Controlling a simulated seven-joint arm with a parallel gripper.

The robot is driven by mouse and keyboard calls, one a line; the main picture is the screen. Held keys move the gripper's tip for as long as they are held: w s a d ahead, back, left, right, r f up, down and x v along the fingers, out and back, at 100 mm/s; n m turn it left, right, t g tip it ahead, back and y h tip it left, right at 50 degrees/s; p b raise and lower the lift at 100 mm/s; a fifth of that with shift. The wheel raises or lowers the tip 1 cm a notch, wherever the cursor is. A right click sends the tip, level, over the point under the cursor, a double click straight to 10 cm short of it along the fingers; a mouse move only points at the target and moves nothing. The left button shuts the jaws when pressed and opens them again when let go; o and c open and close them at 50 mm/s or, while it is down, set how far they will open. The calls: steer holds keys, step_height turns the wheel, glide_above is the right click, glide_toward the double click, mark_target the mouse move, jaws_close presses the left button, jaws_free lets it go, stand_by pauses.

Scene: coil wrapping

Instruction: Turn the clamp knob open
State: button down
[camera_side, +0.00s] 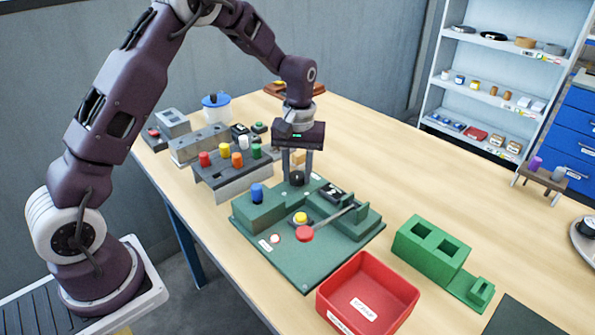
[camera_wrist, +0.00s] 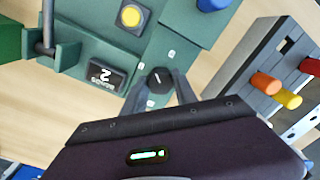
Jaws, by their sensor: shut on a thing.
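The clamp knob (camera_side: 297,178) is a small black round knob on the back part of the green fixture (camera_side: 290,266). It also shows in the wrist view, the black knob (camera_wrist: 160,79) having a pale line on its top. My gripper (camera_side: 297,176) points straight down over the fixture, and its two fingers are shut on the knob, one on each side. In the wrist view, my gripper (camera_wrist: 165,85) shows the fingers reaching to the knob's sides. The lower part of the knob is hidden in the side view.
The fixture also carries a blue knob (camera_side: 257,193), a yellow button (camera_side: 300,218) and a lever with a red end (camera_side: 305,234). A grey rack with coloured pegs (camera_side: 235,175) stands to the left. A red bin (camera_side: 368,295) and a green block (camera_side: 432,248) stand in front and right.

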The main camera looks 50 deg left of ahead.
steer(key=m, duration=0.4)
steer(key=shift+m, duration=0.3)
steer(key=m, duration=0.5)
steer(key=shift+a, duration=0.1)
steer(key=shift+m, duration=0.3)
steer(key=c, duration=1)
jaws_free()
steer(key=shift+o, duration=0.2)
